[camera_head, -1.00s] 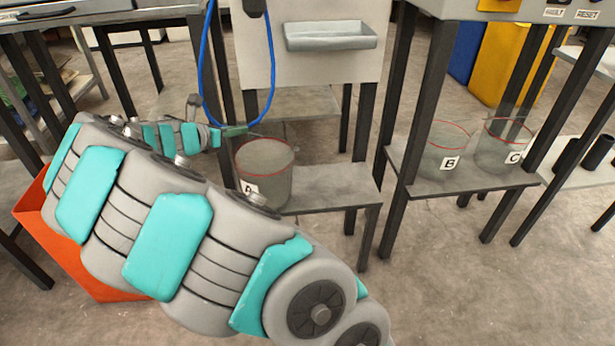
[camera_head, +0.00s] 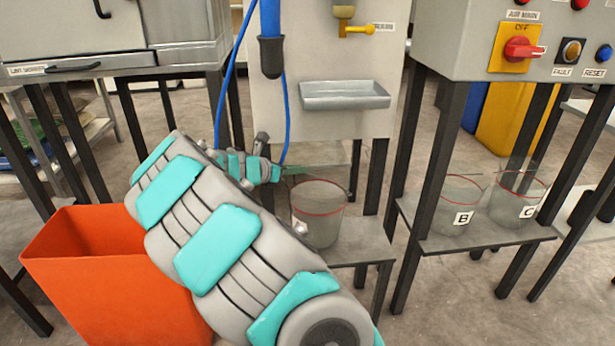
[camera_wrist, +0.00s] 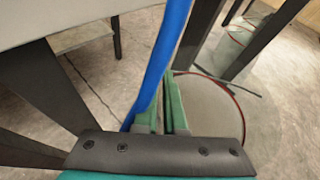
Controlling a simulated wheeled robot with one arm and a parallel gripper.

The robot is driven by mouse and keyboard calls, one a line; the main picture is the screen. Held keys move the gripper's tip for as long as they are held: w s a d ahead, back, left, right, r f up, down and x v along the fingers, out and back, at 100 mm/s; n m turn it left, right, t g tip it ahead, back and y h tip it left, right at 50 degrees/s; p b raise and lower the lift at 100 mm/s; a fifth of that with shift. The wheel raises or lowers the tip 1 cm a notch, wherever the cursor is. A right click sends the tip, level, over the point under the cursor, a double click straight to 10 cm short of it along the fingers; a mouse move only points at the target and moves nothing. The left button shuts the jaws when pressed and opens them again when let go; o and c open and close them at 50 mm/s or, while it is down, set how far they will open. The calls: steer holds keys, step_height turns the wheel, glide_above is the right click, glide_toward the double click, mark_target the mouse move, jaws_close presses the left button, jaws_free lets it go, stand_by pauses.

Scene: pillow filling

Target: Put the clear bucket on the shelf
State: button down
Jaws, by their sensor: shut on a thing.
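The clear bucket (camera_head: 320,222) with a red rim is upright at the low grey shelf (camera_head: 365,246) under the stand with the metal trough. It overlaps the shelf's left part in the head view; I cannot tell whether its base touches. My gripper (camera_head: 290,172) is shut on the bucket's rim from the left. My arm hides the bucket's lower left and most of its label. In the wrist view, the green fingers (camera_wrist: 165,108) meet the near left rim of the bucket (camera_wrist: 205,115), partly hidden behind a blue hose.
The blue hose (camera_head: 224,85) hangs close to my gripper. Dark table legs (camera_head: 425,190) stand close by. Clear buckets B (camera_head: 455,190) and C (camera_head: 508,205) sit on a shelf at right. An orange bin (camera_head: 110,290) stands at left beside my arm.

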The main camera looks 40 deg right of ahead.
mark_target(306, 165)
steer(key=d, duration=0.4)
steer(key=shift+w+f, duration=0.1)
steer(key=shift+f, duration=1.85)
steer(key=c, duration=1)
jaws_free()
steer(key=shift+o, duration=0.2)
